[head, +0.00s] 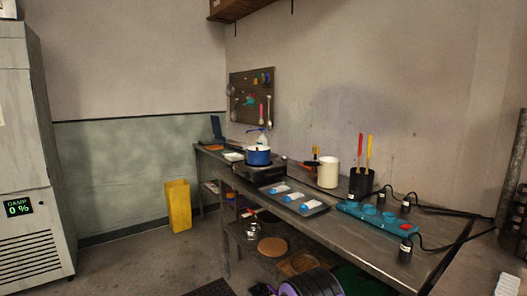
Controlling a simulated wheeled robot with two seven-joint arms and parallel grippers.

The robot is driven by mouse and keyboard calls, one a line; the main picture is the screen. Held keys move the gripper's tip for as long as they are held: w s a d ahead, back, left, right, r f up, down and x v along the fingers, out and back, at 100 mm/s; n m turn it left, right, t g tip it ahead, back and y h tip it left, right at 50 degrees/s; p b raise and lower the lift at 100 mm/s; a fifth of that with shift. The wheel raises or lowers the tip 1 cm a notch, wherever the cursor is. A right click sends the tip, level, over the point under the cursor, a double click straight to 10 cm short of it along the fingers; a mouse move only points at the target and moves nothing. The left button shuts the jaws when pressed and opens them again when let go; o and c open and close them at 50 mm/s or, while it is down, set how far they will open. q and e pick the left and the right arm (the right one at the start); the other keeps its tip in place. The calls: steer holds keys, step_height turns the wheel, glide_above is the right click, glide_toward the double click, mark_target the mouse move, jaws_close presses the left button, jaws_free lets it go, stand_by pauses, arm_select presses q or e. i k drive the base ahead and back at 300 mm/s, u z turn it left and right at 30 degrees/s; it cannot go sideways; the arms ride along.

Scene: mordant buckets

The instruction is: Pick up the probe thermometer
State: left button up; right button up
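I cannot pick out a probe thermometer for certain in the head view. Small blue-and-white items (281,188) lie in a row on a grey tray (318,207) on the bench; they are too small to identify. A black holder (361,184) to their right holds a red-handled tool (359,151) and a yellow-handled tool (369,152), both upright. Neither of my grippers shows in this view.
The long metal bench (385,240) runs along the right wall. On it are a blue pot (257,156) on a burner, a cream canister (328,172), a teal block (380,219) and black cabled plugs. A yellow bin (178,206) stands on the floor, which is otherwise clear left of the bench.

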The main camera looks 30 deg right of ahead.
mark_target(315, 150)
steer(key=u, duration=0.3)
steer(key=i, duration=0.8)
steer(key=z, duration=0.65)
steer(key=i, duration=0.7)
steer(key=z, duration=0.65)
